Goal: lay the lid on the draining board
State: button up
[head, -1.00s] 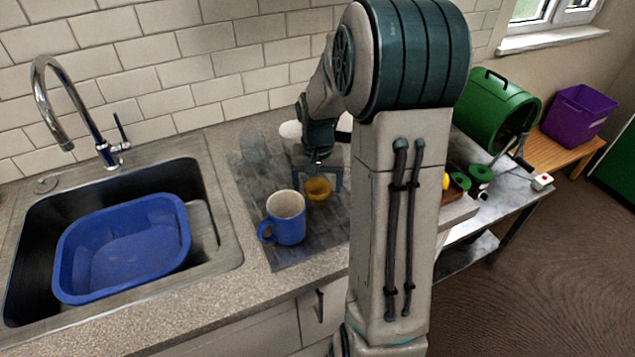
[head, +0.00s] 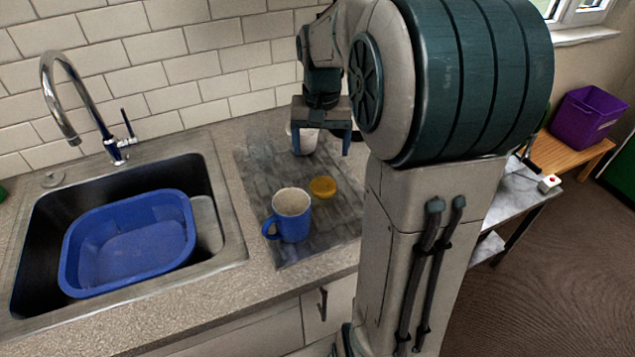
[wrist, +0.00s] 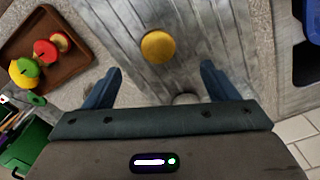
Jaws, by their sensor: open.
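The lid is a small yellow-orange disc (head: 323,187) lying on the grey slatted draining board (head: 260,182), behind and to the right of the blue mug (head: 291,212). It also shows in the wrist view (wrist: 158,46), where it looks flat on the board. My gripper (head: 322,150) is open and empty, raised above the back part of the board and apart from the lid. In the wrist view the lid appears beyond the two fingertips (wrist: 161,73), with nothing between them.
A white cup (head: 305,143) stands at the back of the board, partly hidden by my gripper. A sink with a blue basin (head: 130,240) is to the left. A wooden tray (wrist: 75,72) with fruit-like items shows in the wrist view. A purple bin (head: 588,115) stands far right.

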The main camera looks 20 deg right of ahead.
jog(key=s+a+n+t, duration=0.1)
jog(key=s+a, duration=0.3)
jog(key=s, duration=0.4)
jog(key=s+a+f+n+t, duration=0.1)
jog(key=s+a+n, duration=0.3)
jog(key=s, duration=0.4)
jog(key=shift+s+a+t, duration=0.3)
jog(key=shift+a+t, duration=0.1)
jog(key=shift+a, duration=0.25)
jog(key=shift+f, duration=0.1)
jog(key=shift+c, duration=0.3)
